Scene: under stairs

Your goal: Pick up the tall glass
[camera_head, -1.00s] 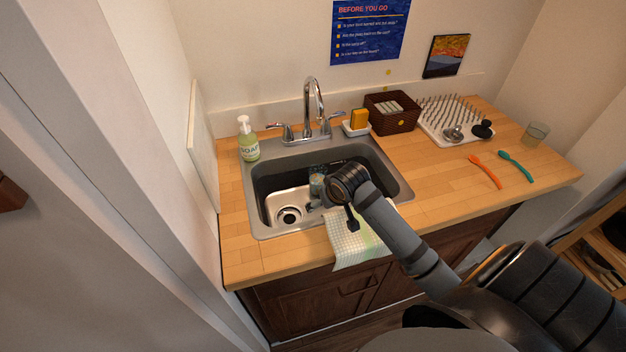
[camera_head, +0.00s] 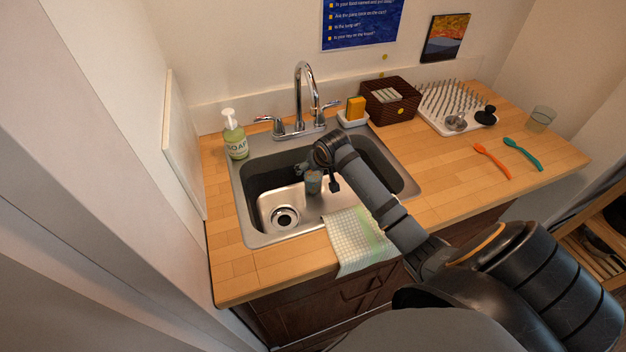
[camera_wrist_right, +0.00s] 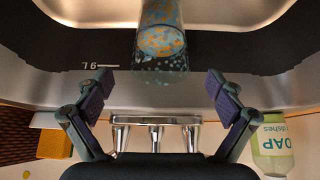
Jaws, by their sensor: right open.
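The tall glass (camera_head: 313,183), clear with blue and orange speckles, stands in the sink (camera_head: 283,242). In the right wrist view the glass (camera_wrist_right: 161,45) is at the top centre, partly cut off by the frame edge. My right gripper (camera_wrist_right: 159,92) is open, its two fingers apart on either side of the picture, with the near end of the glass between and just beyond their tips. Nothing is gripped. In the head view the right gripper (camera_head: 303,169) is down in the sink by the glass, partly hidden by my wrist. My left gripper is not in view.
The faucet (camera_head: 303,95) rises behind the sink, with a soap bottle (camera_head: 235,138) left of it and a sponge (camera_head: 355,107) right. A cloth (camera_head: 355,240) hangs over the front edge. A basket (camera_head: 390,100), drying rack, brushes and a short clear glass (camera_head: 541,119) occupy the right counter.

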